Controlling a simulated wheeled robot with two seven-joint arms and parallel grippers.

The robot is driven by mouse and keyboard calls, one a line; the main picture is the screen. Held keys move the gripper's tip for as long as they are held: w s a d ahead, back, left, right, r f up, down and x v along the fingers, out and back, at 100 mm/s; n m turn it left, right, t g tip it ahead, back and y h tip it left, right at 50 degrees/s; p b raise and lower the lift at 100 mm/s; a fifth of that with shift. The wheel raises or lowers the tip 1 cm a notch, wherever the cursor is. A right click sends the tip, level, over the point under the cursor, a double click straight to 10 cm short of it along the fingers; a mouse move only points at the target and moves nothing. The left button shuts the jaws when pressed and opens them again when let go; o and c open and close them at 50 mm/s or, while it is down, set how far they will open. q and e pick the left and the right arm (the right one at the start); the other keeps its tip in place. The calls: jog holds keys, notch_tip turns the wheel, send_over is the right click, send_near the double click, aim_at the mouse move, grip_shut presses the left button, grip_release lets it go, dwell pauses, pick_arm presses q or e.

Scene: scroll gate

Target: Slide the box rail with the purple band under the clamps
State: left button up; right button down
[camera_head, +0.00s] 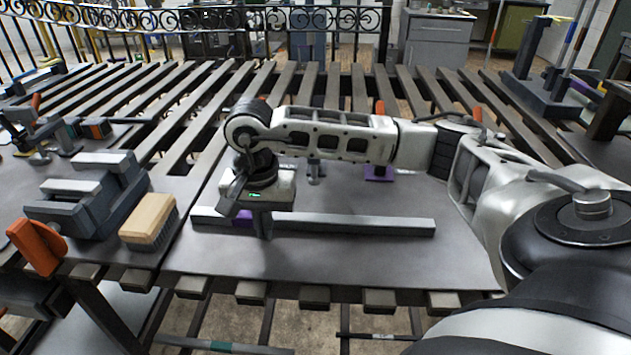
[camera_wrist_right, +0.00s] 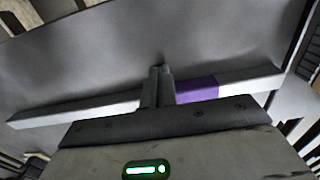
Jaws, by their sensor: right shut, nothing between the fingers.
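The box rail (camera_head: 350,224) is a long grey bar lying flat on the grey table plate, roughly left to right in the head view. Its purple band (camera_head: 242,215) is near its left end, and shows right of my fingers in the wrist view (camera_wrist_right: 197,90). My right gripper (camera_head: 265,236) points down, shut and empty, its fingers crossing in front of the rail just beside the band. I cannot tell whether they touch it. A clamp with a purple base (camera_head: 379,174) and orange handle stands behind the rail. Another clamp (camera_head: 315,170) is partly hidden by my right arm. My left gripper is out of view.
A grey vise (camera_head: 90,195) with an orange handle and a wooden brush (camera_head: 149,220) stand left of the rail. Other clamp-like tools lie at the far left. The plate in front of the rail is clear, and the slatted table edge is close.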

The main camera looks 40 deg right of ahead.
jog(key=shift+w+d+b, duration=0.65)
jog(key=shift+w+d, duration=0.75)
jog(key=shift+d, duration=0.3)
dwell(0.6)
jog(key=shift+s+a, duration=0.1)
jog(key=shift+s+a, duration=0.7)
jog(key=shift+a, duration=0.15)
notch_tip(320, 180, up, 8)
jog(key=p, duration=0.5)
dwell(0.5)
